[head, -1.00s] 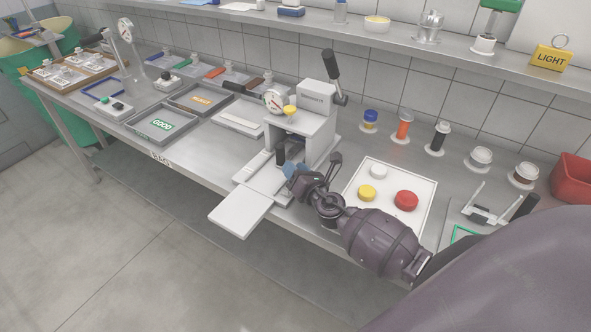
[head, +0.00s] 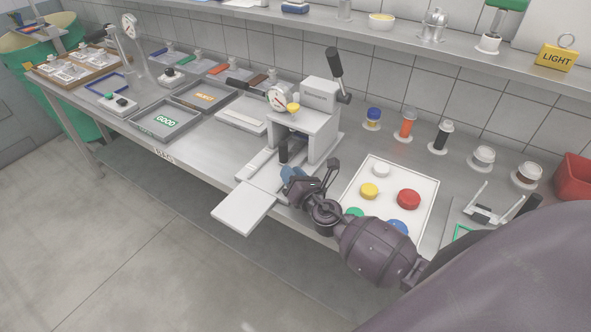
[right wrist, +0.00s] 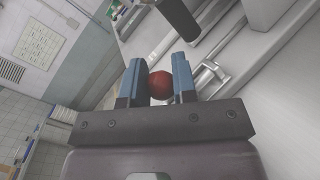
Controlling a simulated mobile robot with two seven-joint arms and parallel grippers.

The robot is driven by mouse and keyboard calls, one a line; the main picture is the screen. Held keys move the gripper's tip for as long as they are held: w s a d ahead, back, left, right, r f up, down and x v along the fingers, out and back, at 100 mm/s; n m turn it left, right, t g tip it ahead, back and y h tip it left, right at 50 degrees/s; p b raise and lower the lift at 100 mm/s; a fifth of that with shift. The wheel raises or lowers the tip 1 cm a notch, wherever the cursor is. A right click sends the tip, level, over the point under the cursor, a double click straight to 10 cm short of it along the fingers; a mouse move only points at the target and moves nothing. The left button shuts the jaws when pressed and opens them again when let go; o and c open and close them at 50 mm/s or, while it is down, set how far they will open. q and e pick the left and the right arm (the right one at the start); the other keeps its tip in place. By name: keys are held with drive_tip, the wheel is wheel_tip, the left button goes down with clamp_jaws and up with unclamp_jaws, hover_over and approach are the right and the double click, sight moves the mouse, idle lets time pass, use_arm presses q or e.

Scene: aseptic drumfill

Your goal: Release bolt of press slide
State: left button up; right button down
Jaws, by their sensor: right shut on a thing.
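The grey press (head: 322,95) stands on the bench with its black-handled lever upright. Its white slide plate (head: 243,208) sticks out past the bench's front edge. My right gripper (head: 291,176) is at the right side of the slide, low in front of the press. In the right wrist view its blue fingers are shut on a red ball knob (right wrist: 160,85). A silver bolt-like part (right wrist: 208,76) lies just right of the fingers; whether the knob joins it is hidden. In the head view the gripper hides the knob. My left gripper is not in view.
A white tray (head: 428,205) with several coloured discs lies right of the press, partly under my right arm. Grey bins, one marked GOOD (head: 144,127), stand to the left. Small bottles line the back. The floor in front of the bench is clear.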

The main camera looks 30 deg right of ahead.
drive_tip(key=c, duration=1.2)
unclamp_jaws()
drive_tip(key=shift+a+f, duration=0.1)
drive_tip(key=shift+a, duration=0.15)
drive_tip(key=shift+c, duration=0.2)
drive_tip(key=shift+o, duration=0.2)
drive_tip(key=shift+s, duration=0.1)
drive_tip(key=shift+s, duration=0.35)
drive_tip(key=s+b, duration=0.1)
drive_tip(key=s, duration=0.8)
drive_tip(key=shift+s, duration=0.55)
drive_tip(key=shift+d, duration=0.1)
